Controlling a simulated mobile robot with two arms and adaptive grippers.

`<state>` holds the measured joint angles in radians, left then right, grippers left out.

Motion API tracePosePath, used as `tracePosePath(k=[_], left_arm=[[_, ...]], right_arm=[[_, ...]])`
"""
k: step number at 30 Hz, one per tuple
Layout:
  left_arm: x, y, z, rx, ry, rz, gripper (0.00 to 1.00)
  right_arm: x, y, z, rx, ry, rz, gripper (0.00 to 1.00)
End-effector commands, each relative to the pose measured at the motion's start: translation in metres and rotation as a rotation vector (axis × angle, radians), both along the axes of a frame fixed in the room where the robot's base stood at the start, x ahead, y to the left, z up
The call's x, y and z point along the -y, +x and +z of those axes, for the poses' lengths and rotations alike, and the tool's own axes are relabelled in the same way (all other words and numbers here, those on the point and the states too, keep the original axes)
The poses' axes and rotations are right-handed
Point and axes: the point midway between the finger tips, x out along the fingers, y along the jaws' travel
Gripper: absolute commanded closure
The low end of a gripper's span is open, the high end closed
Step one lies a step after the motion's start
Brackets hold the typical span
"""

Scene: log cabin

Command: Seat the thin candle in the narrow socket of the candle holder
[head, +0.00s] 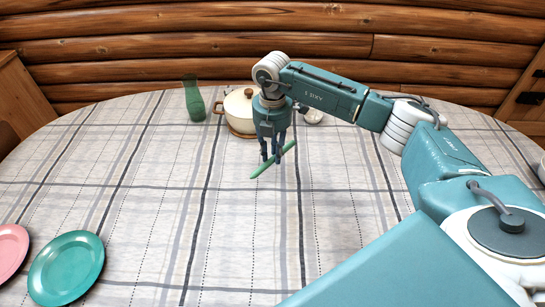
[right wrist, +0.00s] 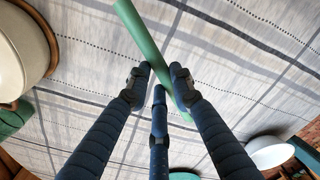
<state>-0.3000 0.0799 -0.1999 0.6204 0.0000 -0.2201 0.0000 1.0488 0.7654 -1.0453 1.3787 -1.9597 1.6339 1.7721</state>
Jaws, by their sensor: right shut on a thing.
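The thin green candle (head: 260,171) is in my right gripper (head: 273,157), above the cloth in the middle of the table. The candle lies across the fingers and slants from lower left to upper right in the head view. In the right wrist view the candle (right wrist: 143,36) passes between the fingertips of my right gripper (right wrist: 163,83), with its long part toward the top left. I cannot make out a candle holder with certainty. A small white item (head: 313,115) stands just behind my right arm, partly hidden. My left gripper is not in view.
A cream pot (head: 238,108) on a wooden trivet and a green glass vase (head: 194,100) stand at the back. A teal plate (head: 65,268) and a pink plate (head: 10,250) lie at the front left. The checked tablecloth (head: 145,190) is clear in the middle.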

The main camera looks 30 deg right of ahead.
Motion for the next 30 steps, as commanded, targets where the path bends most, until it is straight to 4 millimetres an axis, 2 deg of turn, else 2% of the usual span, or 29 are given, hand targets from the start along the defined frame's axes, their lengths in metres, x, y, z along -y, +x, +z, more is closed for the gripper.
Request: tracePosePath(k=[1, 6, 10, 15, 19, 23, 30], left_arm=[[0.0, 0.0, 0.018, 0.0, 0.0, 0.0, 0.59], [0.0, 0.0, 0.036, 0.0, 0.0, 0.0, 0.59], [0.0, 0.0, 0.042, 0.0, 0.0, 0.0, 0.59], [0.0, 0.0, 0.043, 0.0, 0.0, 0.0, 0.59], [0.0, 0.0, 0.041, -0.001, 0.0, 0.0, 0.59], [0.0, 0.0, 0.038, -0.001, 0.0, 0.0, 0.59], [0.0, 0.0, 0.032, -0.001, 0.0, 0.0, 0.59]], right_arm=[[0.0, 0.0, 0.022, 0.0, -0.001, 0.0, 1.0], [0.0, 0.0, 0.048, 0.0, -0.001, 0.0, 1.0], [0.001, 0.0, 0.058, -0.001, -0.001, 0.0, 1.0], [0.0, -0.001, 0.061, -0.002, -0.002, 0.005, 1.0], [-0.005, -0.002, 0.063, -0.001, -0.001, 0.095, 1.0], [-0.017, -0.009, 0.069, 0.001, 0.0, 0.351, 1.0], [-0.048, -0.032, 0.085, 0.001, -0.004, 1.074, 1.0]])
